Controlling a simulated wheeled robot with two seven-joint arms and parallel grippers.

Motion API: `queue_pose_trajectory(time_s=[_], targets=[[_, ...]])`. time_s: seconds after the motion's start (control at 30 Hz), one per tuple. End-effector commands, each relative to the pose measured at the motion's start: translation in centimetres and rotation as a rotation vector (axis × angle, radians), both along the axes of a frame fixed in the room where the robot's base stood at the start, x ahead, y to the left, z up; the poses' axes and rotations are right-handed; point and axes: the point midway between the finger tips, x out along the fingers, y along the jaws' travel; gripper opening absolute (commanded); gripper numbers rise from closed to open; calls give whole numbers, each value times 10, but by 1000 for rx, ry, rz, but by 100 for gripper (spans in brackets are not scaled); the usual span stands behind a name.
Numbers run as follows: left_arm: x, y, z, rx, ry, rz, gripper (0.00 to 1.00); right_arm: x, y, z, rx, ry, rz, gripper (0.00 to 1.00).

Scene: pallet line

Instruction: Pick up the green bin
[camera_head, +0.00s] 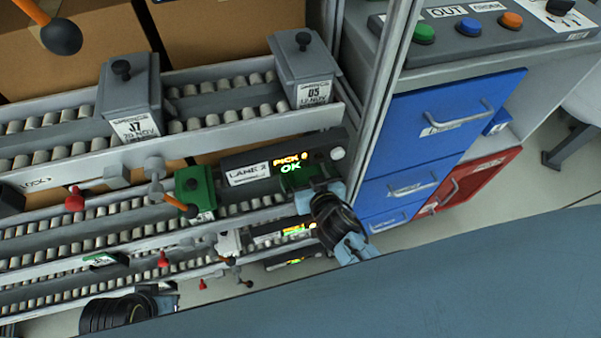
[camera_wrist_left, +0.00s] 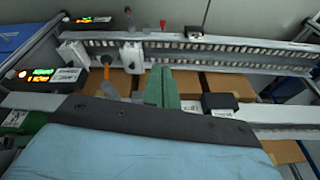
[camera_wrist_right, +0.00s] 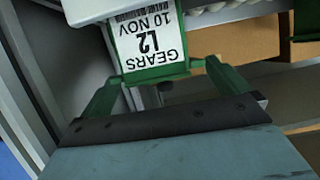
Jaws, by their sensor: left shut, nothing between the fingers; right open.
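More green (camera_head: 297,178) shows beside my right gripper (camera_head: 338,212), below the lit display. In the right wrist view, a green bin front (camera_wrist_right: 158,75) with a white label reading GEARS L2 10 NOV is just ahead of my right gripper (camera_wrist_right: 165,92). Its fingers are open on either side of the label's lower end; contact cannot be told. My left gripper (camera_head: 160,294) is low in the head view. In the left wrist view its fingers (camera_wrist_left: 161,88) are shut and empty.
Two grey bins (camera_head: 128,95) (camera_head: 302,68) stand on the upper lane. A Lane 2 display (camera_head: 250,174) reads PICK OK. A post (camera_head: 385,85) and blue drawers (camera_head: 430,120) stand to the right. Cardboard boxes (camera_head: 215,35) are behind the lanes.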

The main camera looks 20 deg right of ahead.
Motion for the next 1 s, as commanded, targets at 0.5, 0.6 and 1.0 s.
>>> queue_pose_trajectory(time_s=[0.5, 0.6, 1.0], targets=[[-3, -10, 32, -21, -19, 1, 0, 33, 2, -14, 0, 1, 0, 100], [-3, -10, 32, -21, -19, 1, 0, 33, 2, -14, 0, 1, 0, 96], [-3, -10, 32, -21, -20, 2, 0, 33, 2, -14, 0, 1, 0, 44]])
